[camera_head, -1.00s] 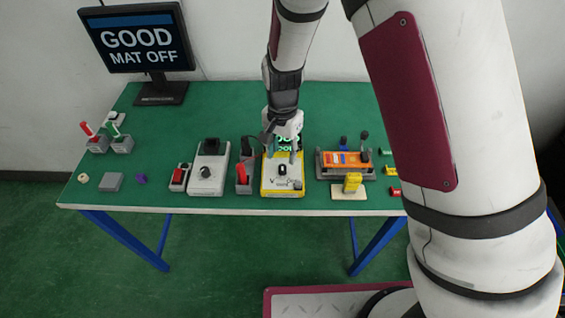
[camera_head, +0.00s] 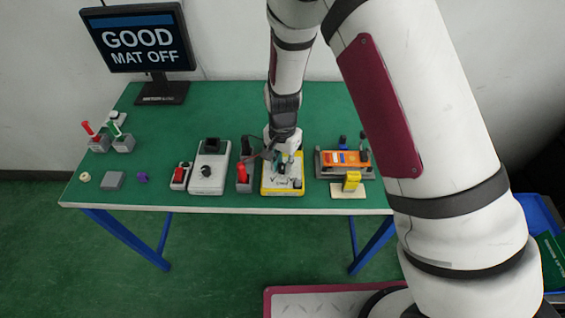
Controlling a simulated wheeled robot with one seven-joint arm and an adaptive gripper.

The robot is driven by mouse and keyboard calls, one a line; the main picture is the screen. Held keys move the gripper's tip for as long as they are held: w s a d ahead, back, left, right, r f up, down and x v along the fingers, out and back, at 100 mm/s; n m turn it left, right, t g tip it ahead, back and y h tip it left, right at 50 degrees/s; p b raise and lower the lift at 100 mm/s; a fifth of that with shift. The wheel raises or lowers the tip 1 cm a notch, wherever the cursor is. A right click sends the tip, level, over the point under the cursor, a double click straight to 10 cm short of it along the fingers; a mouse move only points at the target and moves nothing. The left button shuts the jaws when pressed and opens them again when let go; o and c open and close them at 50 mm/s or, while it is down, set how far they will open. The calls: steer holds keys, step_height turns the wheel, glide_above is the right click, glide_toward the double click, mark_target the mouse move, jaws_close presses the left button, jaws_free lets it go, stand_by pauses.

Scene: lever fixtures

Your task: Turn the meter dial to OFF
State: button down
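The yellow-edged meter (camera_head: 268,187) with a white face lies near the front edge of the green table, right of centre. My gripper (camera_head: 283,166) points down over the middle of its face, at the dial. The fingers and wrist hide the meter's display and most of the dial, so I cannot read the dial's setting. At this size I cannot tell whether the fingers touch the dial or how far apart they are.
A grey-white box with a black knob (camera_head: 206,171) and a red-handled lever fixture (camera_head: 242,176) stand left of the meter. An orange device (camera_head: 345,160) and a yellow block (camera_head: 351,182) are right. The monitor (camera_head: 138,40) reads "GOOD MAT OFF".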

mark_target(282, 166)
stand_by(0.3)
steer(key=n, duration=0.4)
steer(key=shift+n+b, duration=0.3)
steer(key=n, duration=0.4)
steer(key=shift+b, duration=0.3)
steer(key=shift+n, duration=0.3)
steer(key=c, duration=1.4)
jaws_free()
steer(key=shift+c, duration=0.2)
step_height(282, 166, up, 12)
